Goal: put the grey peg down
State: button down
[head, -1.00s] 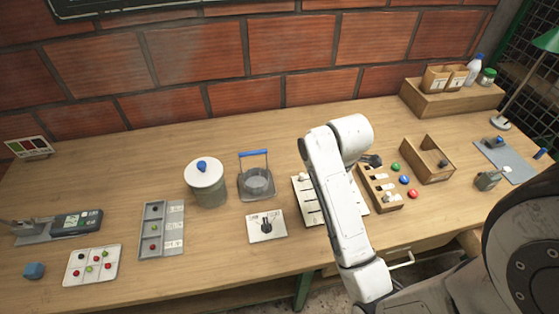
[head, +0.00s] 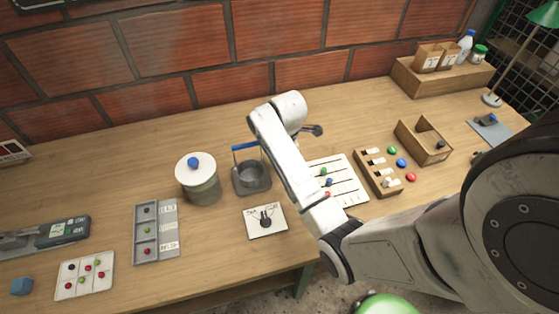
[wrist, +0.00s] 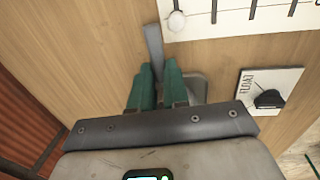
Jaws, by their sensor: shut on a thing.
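My gripper (wrist: 154,72) shows in the wrist view with its green fingers close together. A flat, narrow grey bar (wrist: 153,45) sticks out between the fingertips; it appears to be the grey peg held there. Its lower end is hard to place against the tabletop, so I cannot tell whether it touches. In the head view my white arm reaches over the table between the blue-handled device and the slotted panel, and the fingers and peg are hidden behind it.
The white slotted panel (head: 345,185) lies to the arm's right, the blue-handled grey device (head: 251,178) to its left. The dial plate (head: 266,221) is in front. A lidded pot (head: 198,180) and a wooden block with slots (head: 378,173) stand farther off. Bare wood lies behind the device.

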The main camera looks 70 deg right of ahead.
jog(key=shift+w+d+f, duration=0.2)
jog(key=shift+w+f, duration=0.25)
jog(key=shift+f, duration=0.15)
jog(key=shift+w+d+f, duration=0.2)
jog(key=shift+w+f, duration=0.25)
jog(key=shift+f, duration=0.15)
jog(key=shift+s+f+p, duration=0.1)
jog(key=shift+f+p, duration=0.3)
jog(key=shift+f, duration=1.05)
jog(key=shift+f, duration=0.1)
jog(key=c, duration=1.1)
grip_release()
jog(key=shift+f, duration=0.1)
